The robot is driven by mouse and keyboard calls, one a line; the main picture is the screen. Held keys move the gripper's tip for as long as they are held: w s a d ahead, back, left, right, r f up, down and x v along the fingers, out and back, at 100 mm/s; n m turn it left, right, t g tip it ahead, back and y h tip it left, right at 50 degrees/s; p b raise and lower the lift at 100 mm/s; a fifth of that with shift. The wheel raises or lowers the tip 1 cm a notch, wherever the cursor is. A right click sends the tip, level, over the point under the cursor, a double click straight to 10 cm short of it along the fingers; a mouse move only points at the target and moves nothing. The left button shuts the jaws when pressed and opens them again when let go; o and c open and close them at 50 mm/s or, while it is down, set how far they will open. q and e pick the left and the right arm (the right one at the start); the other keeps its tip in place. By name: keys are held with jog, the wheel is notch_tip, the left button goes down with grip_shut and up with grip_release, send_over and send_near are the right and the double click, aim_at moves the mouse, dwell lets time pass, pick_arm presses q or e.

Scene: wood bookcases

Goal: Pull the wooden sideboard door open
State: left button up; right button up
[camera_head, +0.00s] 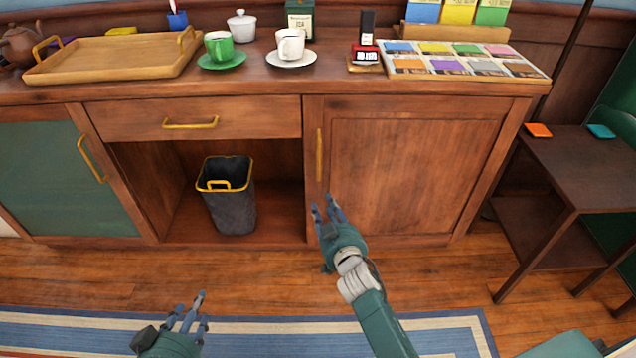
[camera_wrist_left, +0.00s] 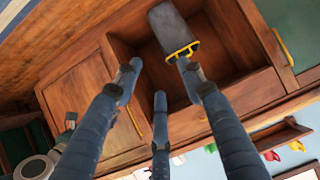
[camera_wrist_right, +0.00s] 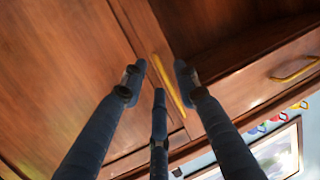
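The wooden sideboard door (camera_head: 412,172) is on the right of the sideboard and looks shut. Its vertical yellow handle (camera_head: 319,155) runs along its left edge. My right gripper (camera_head: 328,206) is in front of the door's lower left, just below the handle in the head view. In the right wrist view the handle (camera_wrist_right: 170,82) shows between the spread fingers, which do not close on it. My left gripper (camera_head: 188,308) is open and empty, low over the rug. The left wrist view also shows the door (camera_wrist_left: 78,98) and its handle (camera_wrist_left: 133,118).
A dark bin (camera_head: 233,205) stands in the open bay left of the door, under a drawer (camera_head: 200,118). A green-panelled door (camera_head: 60,185) is at far left. The top holds a tray (camera_head: 110,62), cups and cards. A dark side table (camera_head: 585,170) stands right. Floor ahead is clear.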

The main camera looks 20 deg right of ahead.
notch_tip(320, 180, up, 7)
jog(key=w+d+t+b, duration=0.2)
jog(key=w, duration=0.1)
pick_arm(q)
notch_tip(320, 180, up, 23)
jog(key=w+d+t+h+b, duration=0.1)
jog(key=d+t+h+b, duration=0.1)
jog(key=t, duration=0.7)
jog(key=shift+w+d+t+h+b, duration=0.15)
jog(key=shift+d+t+h+b, duration=0.15)
jog(key=shift+d+h+b, duration=0.15)
pick_arm(e)
jog(key=shift+m+h, duration=0.4)
jog(key=shift+w+d+r, duration=0.1)
jog(key=shift+w, duration=2.4)
jog(key=shift+w+d, duration=0.1)
jog(key=shift+w, duration=2.35)
grip_shut()
